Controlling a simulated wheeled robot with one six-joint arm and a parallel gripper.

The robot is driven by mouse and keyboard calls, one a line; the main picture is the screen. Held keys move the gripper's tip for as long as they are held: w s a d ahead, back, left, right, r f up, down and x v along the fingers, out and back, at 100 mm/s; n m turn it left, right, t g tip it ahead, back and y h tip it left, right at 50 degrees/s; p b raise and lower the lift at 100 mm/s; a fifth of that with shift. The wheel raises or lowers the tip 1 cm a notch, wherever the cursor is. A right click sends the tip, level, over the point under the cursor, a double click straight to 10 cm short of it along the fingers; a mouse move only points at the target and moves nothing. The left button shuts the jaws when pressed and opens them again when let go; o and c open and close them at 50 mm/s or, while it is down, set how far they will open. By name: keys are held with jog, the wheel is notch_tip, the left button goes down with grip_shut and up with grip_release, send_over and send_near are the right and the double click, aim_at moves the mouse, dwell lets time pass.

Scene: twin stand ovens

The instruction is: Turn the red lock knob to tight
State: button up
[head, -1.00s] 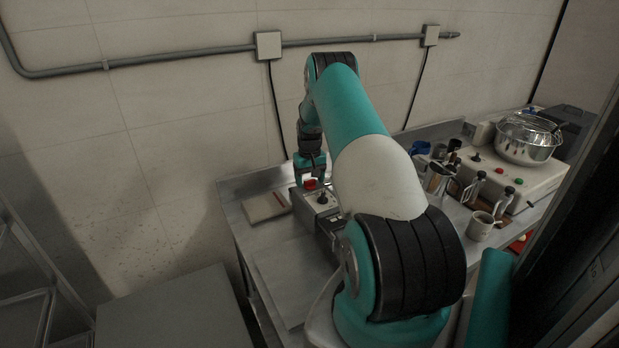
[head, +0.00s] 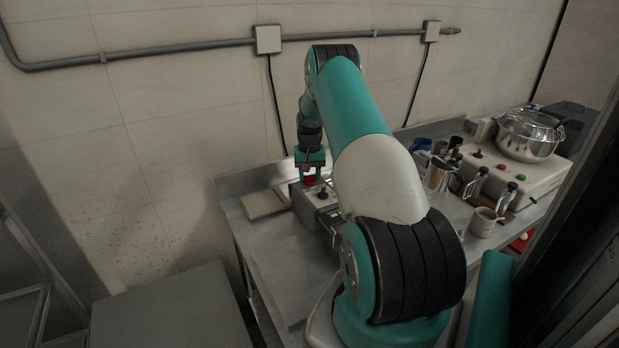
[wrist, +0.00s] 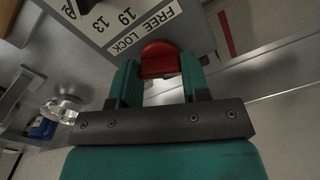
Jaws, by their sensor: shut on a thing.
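The red lock knob (head: 309,181) sits on top of a grey box (head: 338,216) on the steel table. In the wrist view the knob (wrist: 160,60) is between the two teal fingers of my gripper (wrist: 161,78). My gripper (head: 310,172) points down and is shut on the knob. In the wrist view the box's plate (wrist: 118,22) carries the words FREE and LOCK beside the knob, and several numbers. The knob's exact angle against these words is hard to tell.
A black-knobbed lever (head: 322,194) stands on the box close to my gripper. A flat pale block (head: 264,205) lies left of the box. Mugs (head: 482,222), portafilters and a steel bowl (head: 528,136) crowd the right. The table's front left is clear.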

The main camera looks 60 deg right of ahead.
jog(key=o, duration=0.9)
notch_tip(320, 180, up, 18)
jog(key=b, duration=0.3)
jog(key=shift+f+b, duration=0.25)
jog(key=shift+b, duration=0.15)
